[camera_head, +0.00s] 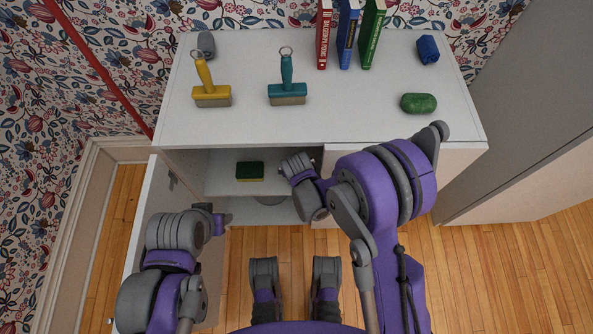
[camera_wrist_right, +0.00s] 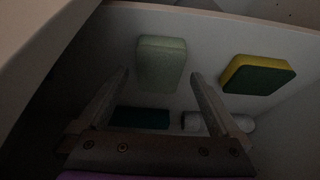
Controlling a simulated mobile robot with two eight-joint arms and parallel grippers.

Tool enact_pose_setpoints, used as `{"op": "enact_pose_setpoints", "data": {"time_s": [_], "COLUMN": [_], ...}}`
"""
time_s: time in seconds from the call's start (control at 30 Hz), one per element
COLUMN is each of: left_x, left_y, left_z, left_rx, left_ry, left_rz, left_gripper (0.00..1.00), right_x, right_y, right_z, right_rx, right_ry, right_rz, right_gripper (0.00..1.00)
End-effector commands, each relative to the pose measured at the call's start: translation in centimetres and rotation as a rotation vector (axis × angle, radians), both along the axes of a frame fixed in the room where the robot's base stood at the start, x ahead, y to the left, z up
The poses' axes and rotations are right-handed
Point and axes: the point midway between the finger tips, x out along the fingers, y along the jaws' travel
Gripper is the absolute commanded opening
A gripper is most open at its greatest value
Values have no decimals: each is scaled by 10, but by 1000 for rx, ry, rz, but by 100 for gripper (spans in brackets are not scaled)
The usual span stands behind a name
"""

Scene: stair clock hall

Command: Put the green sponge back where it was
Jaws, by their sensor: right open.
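A pale green block (camera_wrist_right: 162,55), which looks like the green sponge, lies inside the cabinet in the right wrist view; I cannot make it out in the head view. My right gripper (camera_wrist_right: 161,76) is open, with the block ahead between its fingertips and not clasped. In the head view the right gripper (camera_head: 293,166) reaches into the cabinet opening. A yellow sponge with a dark green face (camera_head: 250,171) lies on the shelf to its left; it also shows in the right wrist view (camera_wrist_right: 258,76). My left gripper (camera_head: 217,221) is by the open door; its jaws are unclear.
The cabinet top (camera_head: 330,122) holds a yellow brush (camera_head: 212,95), a teal brush (camera_head: 287,93), three books, a rounded green object (camera_head: 418,103), a blue roll (camera_head: 428,49) and a grey object (camera_head: 206,44). The left door (camera_head: 150,212) stands open. Its front middle is clear.

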Motion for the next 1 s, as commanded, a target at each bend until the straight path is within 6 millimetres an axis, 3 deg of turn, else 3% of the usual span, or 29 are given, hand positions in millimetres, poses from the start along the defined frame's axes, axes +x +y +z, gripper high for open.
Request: {"op": "enact_pose_setpoints", "data": {"time_s": [0.2, 0.4, 0.6, 1.0], "left_x": [-1, -2, -2, -2], "left_y": [0, 0, 0, 0], "left_z": [17, 26, 28, 28], "left_rx": [0, 0, 0, 0], "left_ry": [-6, -9, -10, -10], "left_rz": [0, 0, 0, 0], "left_gripper": [50, 50, 50, 50], "right_x": [-20, -33, -38, -38], "right_y": [1, 0, 0, 0], "right_z": [49, 79, 89, 89], "right_rx": [0, 0, 0, 0], "right_ry": [-1, 0, 0, 0], "right_rz": [2, 1, 1, 1], "right_gripper": [100, 100, 100, 100]}}
